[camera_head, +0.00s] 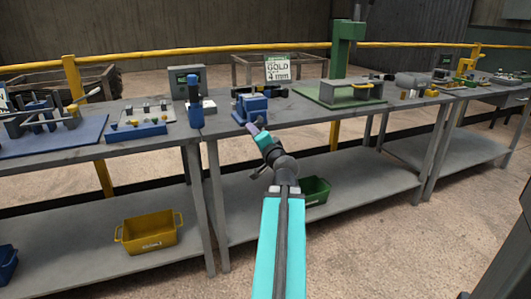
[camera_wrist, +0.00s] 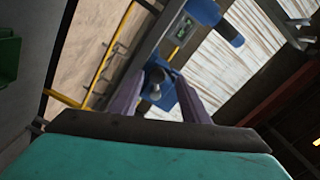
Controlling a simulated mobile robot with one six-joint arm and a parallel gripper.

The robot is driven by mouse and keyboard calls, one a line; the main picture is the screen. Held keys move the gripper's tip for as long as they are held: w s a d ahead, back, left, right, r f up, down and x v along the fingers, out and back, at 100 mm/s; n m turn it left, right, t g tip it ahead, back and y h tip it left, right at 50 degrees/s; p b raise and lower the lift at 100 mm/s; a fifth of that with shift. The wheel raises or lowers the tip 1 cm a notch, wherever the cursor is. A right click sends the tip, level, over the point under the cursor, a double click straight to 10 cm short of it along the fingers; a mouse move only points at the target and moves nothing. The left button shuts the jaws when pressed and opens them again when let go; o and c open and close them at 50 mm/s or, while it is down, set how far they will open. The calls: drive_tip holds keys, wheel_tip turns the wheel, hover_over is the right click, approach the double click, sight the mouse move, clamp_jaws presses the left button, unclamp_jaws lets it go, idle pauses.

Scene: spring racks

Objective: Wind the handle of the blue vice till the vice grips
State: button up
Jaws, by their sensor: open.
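The blue vice (camera_head: 256,107) is fixed near the front edge of the middle bench in the head view. Its dark jaw part shows at its back left. In the wrist view the blue vice (camera_wrist: 163,102) shows between my fingers, with a grey rounded piece (camera_wrist: 153,76) in front of it, which looks like part of its screw or handle. My gripper (camera_head: 256,128) is just in front of and below the vice. In the wrist view my gripper (camera_wrist: 156,80) has its purple fingers apart, one on each side of the grey piece. I cannot tell whether they touch it.
A blue upright tool (camera_head: 195,100) stands left of the vice, before a grey box with a screen (camera_head: 187,82). A green press (camera_head: 345,50) stands to the right. A sign reading GOLD 4 mm (camera_head: 277,68) is behind. Yellow (camera_head: 149,237) and green bins (camera_head: 316,191) sit on the lower shelf.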

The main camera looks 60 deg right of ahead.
drive_tip(key=shift+s+a+f+b, duration=0.15)
drive_tip(key=shift+s+f+b, duration=0.1)
drive_tip(key=shift+b, duration=0.3)
drive_tip(key=shift+s+a+b, duration=0.2)
drive_tip(key=shift+s+b, duration=0.1)
drive_tip(key=shift+b, duration=0.55)
drive_tip(key=b+v, duration=0.1)
drive_tip(key=b, duration=0.4)
drive_tip(key=shift+s+a, duration=0.25)
drive_tip(key=shift+s, duration=0.05)
drive_tip(key=shift+s+a+b, duration=0.2)
drive_tip(key=shift+s+b, duration=0.15)
drive_tip(key=shift+b, duration=0.7)
drive_tip(key=shift+b+v, duration=2.8)
drive_tip(key=shift+b, duration=1.1)
drive_tip(key=shift+r, duration=0.2)
drive_tip(key=shift+a, duration=0.1)
